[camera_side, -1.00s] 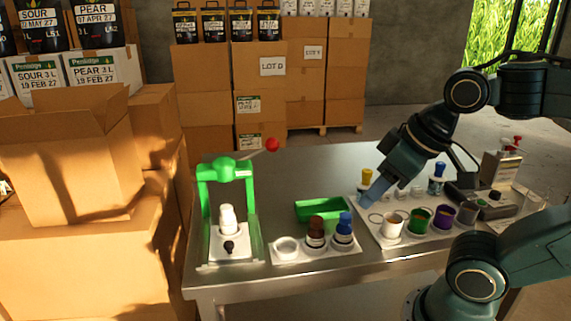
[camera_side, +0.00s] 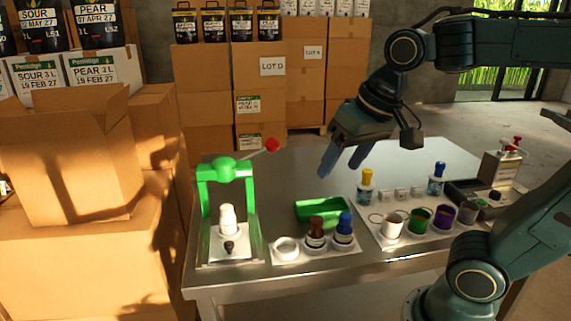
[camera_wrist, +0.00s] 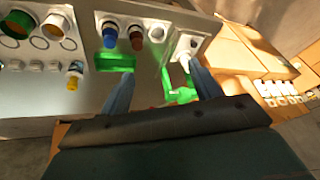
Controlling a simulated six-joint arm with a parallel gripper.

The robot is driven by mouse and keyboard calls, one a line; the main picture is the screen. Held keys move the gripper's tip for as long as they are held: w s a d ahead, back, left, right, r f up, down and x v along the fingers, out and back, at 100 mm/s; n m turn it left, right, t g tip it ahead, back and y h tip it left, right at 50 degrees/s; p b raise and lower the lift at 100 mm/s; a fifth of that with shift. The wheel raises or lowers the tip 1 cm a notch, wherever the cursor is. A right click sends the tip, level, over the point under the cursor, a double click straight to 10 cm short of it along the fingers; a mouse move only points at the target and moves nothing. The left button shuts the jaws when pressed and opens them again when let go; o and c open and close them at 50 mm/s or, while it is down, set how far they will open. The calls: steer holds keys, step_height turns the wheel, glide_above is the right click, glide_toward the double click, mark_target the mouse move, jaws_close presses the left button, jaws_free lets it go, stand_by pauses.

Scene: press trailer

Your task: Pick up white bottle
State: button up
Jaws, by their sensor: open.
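The white bottle (camera_side: 227,219) stands upright in the green press (camera_side: 205,200) at the left end of the table, above a small dark knob. In the wrist view the white bottle (camera_wrist: 184,62) shows small near the tip of the right finger, partly covered. My gripper (camera_side: 341,172) is open and empty, in the air above the back middle of the table, well to the right of the press. Its two blue fingers (camera_wrist: 160,85) are spread in the wrist view, with the green tray (camera_wrist: 115,62) showing by the left finger.
A white holder with a brown bottle (camera_side: 316,231) and a blue-capped bottle (camera_side: 343,228) stands right of the press, by the green tray (camera_side: 318,208). Several cups and a yellow-capped bottle (camera_side: 366,186) are farther right. The press lever ends in a red ball (camera_side: 272,145).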

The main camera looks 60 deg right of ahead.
steer(key=w+r+m+g, duration=0.1)
steer(key=w+m, duration=0.3)
steer(key=w, duration=0.3)
steer(key=m+g, duration=0.3)
steer(key=m, duration=0.7)
glide_above(226, 207)
step_height(226, 207, down, 10)
steer(key=shift+f, duration=0.15)
steer(key=shift+f, duration=4.2)
steer(key=shift+f, duration=2.6)
